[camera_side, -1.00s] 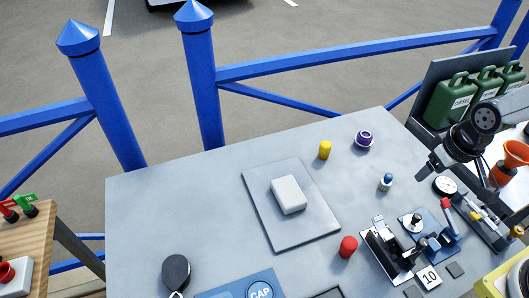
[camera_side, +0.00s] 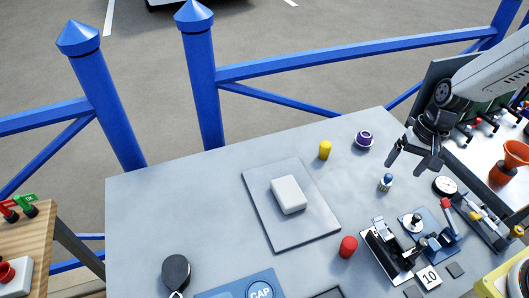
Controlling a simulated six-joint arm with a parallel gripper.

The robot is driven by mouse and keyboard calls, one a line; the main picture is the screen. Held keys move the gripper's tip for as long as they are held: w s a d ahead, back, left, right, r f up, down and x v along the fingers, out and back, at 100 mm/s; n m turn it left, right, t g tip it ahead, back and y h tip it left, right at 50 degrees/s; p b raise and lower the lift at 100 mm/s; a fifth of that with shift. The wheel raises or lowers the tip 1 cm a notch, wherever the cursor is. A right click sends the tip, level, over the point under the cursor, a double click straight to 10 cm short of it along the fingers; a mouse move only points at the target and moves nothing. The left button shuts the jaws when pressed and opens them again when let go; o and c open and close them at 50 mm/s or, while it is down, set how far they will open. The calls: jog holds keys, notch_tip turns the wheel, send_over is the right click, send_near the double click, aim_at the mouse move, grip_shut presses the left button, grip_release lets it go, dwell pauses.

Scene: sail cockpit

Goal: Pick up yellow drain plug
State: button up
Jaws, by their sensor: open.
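The yellow drain plug (camera_side: 325,150) is a small upright cylinder on the grey table, near its far edge and just right of the flat grey plate. My gripper (camera_side: 412,162) is in the air at the right side of the table, to the right of the plug and well apart from it. Its fingers are spread, with nothing between them. The plug is in full view.
A purple ring-shaped piece (camera_side: 364,140) stands between the plug and my gripper. A blue-topped small piece (camera_side: 386,182) is below my gripper. A white block (camera_side: 289,194) lies on the grey plate (camera_side: 310,228). A red cylinder (camera_side: 348,246) stands nearer. Blue railings (camera_side: 360,58) run behind the table.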

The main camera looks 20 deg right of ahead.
jog(key=w+a+f+m+y, duration=0.3)
jog(key=w+f+m+y, duration=0.2)
jog(key=w+m, duration=0.35)
jog(key=m+t+y, duration=0.4)
jog(key=m+y, duration=0.1)
jog(key=m, duration=0.1)
send_near(330, 143)
jog(key=x, duration=0.3)
jog(key=s+x, duration=0.1)
jog(key=x, duration=0.1)
jog(key=shift+a, duration=0.35)
jog(key=shift+w+d+f+m, duration=0.2)
jog(key=shift+w+m, duration=0.35)
jog(key=shift+w, duration=0.05)
jog(key=shift+a, duration=0.1)
jog(key=shift+x, duration=1.3)
jog(key=shift+a, duration=0.1)
jog(key=shift+x, duration=2.45)
